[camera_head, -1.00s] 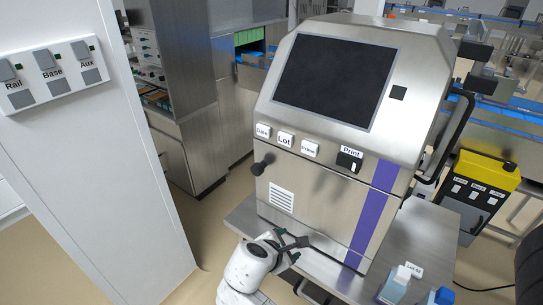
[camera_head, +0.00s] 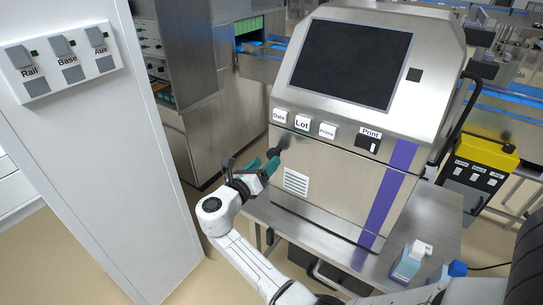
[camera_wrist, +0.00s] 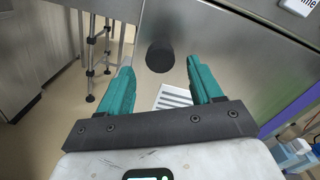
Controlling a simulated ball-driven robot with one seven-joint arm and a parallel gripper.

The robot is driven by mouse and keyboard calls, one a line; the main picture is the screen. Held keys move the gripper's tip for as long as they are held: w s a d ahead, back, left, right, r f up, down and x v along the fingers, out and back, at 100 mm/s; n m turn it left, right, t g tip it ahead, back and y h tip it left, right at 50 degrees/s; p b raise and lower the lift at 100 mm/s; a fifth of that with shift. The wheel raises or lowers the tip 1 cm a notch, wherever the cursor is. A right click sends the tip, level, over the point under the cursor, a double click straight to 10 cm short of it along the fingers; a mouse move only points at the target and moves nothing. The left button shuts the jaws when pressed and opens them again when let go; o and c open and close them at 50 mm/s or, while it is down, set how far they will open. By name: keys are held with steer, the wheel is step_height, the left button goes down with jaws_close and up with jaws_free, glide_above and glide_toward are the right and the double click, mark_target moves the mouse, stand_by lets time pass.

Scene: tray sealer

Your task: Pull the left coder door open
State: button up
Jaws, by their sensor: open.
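The steel coder (camera_head: 330,190) stands on a metal table, with a dark screen and a front panel below it. The left coder door (camera_head: 330,170) is the lower front panel, and it looks shut. Its round black knob (camera_head: 283,143) sticks out at the upper left; in the wrist view the knob (camera_wrist: 160,56) shows ahead, roughly centred between the fingertips. My gripper (camera_head: 266,161) is open, with teal fingers just short of the knob and nothing between them. The gripper also fills the lower wrist view (camera_wrist: 160,78). I cannot see any contact with the knob.
A white panel with Rail, Base and Aux switches (camera_head: 62,62) stands at the left. A yellow and grey box (camera_head: 480,170) stands beyond. Floor is clear left of the coder.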

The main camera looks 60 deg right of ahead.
mark_target(272, 157)
steer(key=shift+d, duration=2.25)
jaws_close()
steer(key=shift+s, duration=0.1)
